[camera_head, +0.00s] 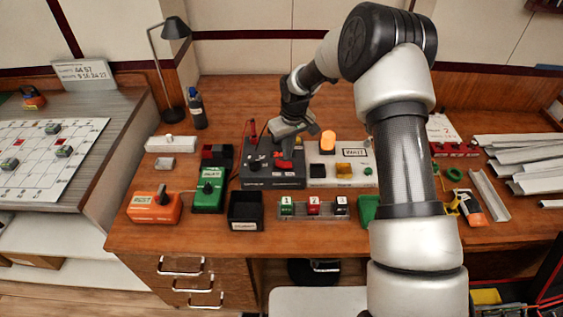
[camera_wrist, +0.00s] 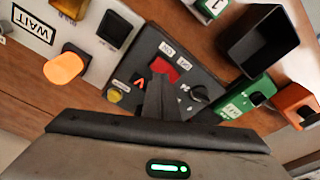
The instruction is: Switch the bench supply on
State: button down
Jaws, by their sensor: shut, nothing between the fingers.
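The bench supply appears to be the dark grey box (camera_head: 272,181) at the middle of the bench, with a red switch (camera_head: 284,164) on top. In the wrist view its dark panel (camera_wrist: 202,76) carries the red rocker (camera_wrist: 164,68), ON and OFF labels beside it, a black knob and a yellow button. I cannot tell which way the rocker is set. My gripper (camera_head: 286,152) is shut and empty, pointing down over the panel. Its fingertips (camera_wrist: 160,84) are right by the rocker and cover part of it; whether they touch is unclear.
A light panel marked WAIT (camera_head: 354,153) with an orange lamp (camera_head: 327,141) stands to the right. A green box (camera_head: 209,189), an orange box (camera_head: 153,207) and a black open bin (camera_head: 245,211) stand left and front. A strip of numbered switches (camera_head: 313,208) lies in front.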

aim_at(287, 164)
jog(key=shift+r+p, duration=0.9)
jog(key=shift+r, duration=1.3)
